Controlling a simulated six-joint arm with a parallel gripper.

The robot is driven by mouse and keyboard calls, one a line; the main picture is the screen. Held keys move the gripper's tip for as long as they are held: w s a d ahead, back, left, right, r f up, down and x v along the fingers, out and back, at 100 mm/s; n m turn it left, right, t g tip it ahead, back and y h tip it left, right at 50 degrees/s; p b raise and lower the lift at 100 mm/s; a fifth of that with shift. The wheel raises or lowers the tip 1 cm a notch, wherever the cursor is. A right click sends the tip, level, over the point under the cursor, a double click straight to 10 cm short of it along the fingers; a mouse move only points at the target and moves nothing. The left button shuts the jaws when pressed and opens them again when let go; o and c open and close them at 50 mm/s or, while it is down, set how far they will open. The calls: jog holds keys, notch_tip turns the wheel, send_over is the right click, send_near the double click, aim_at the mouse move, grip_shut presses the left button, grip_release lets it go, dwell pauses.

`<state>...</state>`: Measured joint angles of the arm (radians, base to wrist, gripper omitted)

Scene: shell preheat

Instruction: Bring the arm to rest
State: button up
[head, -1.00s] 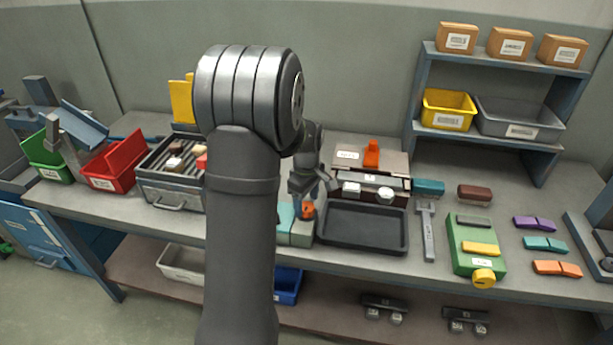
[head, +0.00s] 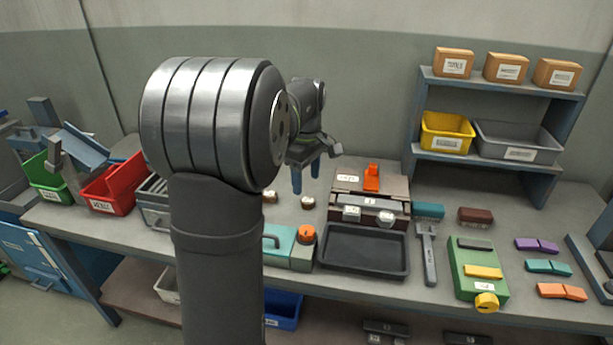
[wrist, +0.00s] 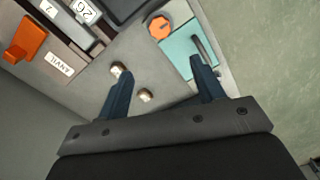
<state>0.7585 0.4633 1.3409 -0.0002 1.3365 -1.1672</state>
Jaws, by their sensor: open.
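My gripper (head: 306,178) is raised above the bench, left of the grey-brown box with the orange handle. Its two blue fingers point down and stand apart. In the wrist view my gripper (wrist: 160,80) is open with nothing between its fingers. Bare bench and two small metal-topped pieces (wrist: 145,96) show below it. My dark arm column covers part of the bench left of centre in the head view.
A teal box with an orange knob (head: 292,245) stands at the bench front. The box with the orange handle (head: 398,186) and a black tray (head: 364,250) are to its right. A green device (head: 478,270) lies farther right. Shelves (head: 500,160) stand behind.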

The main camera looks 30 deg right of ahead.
aim_at(306, 230)
dwell(0.4)
notch_tip(306, 230, down, 18)
jog(key=shift+r, duration=0.25)
dwell(0.3)
jog(key=shift+f, duration=0.2)
jog(key=shift+r+m, duration=0.2)
jog(key=shift+m, duration=1.4)
jog(key=m, duration=1)
jog(key=shift+m, duration=2)
